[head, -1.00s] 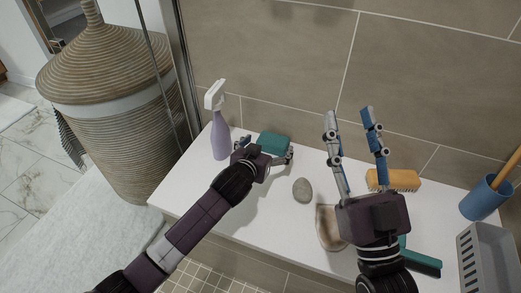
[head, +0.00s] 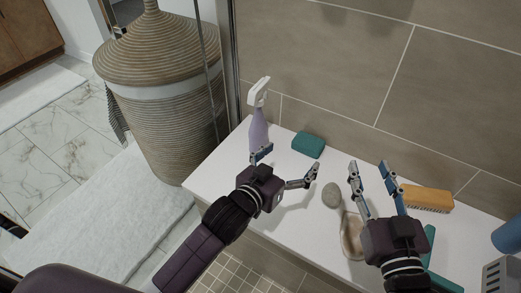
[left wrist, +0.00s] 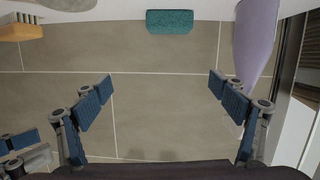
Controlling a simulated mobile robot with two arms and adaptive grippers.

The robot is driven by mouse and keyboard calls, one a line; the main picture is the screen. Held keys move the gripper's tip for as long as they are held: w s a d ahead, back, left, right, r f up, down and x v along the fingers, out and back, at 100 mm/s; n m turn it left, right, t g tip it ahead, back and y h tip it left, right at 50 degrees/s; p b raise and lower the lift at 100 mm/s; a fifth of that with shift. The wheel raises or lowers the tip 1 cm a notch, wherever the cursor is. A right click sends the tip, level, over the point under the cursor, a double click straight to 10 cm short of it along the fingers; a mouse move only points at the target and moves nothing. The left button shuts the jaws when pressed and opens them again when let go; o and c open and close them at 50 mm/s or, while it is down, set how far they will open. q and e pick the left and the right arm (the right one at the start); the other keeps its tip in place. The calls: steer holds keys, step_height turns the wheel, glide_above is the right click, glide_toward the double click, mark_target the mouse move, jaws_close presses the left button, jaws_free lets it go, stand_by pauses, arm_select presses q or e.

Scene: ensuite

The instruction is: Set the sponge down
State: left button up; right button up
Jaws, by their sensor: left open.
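The teal sponge (head: 308,145) lies flat on the white bench near the tiled wall. It also shows at the top of the left wrist view (left wrist: 170,22). My left gripper (head: 287,165) is open and empty, with its fingers spread wide on the near side of the sponge and clear of it. In the left wrist view, nothing is between the fingers (left wrist: 162,88). My right gripper (head: 370,168) has its two fingers apart, pointing up over the bench, with nothing between them.
A purple spray bottle (head: 259,130) stands left of the sponge. A grey stone (head: 331,195), a brown-and-white item (head: 351,236), an orange brush (head: 427,198) and a blue cup (head: 508,236) are to the right. A wicker basket (head: 165,110) stands on the floor.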

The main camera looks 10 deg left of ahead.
arm_select(q)
steer(key=s+a+r+t+y, duration=0.1)
steer(key=s+a+r+t, duration=0.2)
steer(key=s+a+r, duration=0.5)
steer(key=shift+s+a+r+n, duration=0.15)
steer(key=shift+a+r+n, duration=0.2)
steer(key=shift+r, duration=0.3)
steer(key=shift+s+f, duration=0.1)
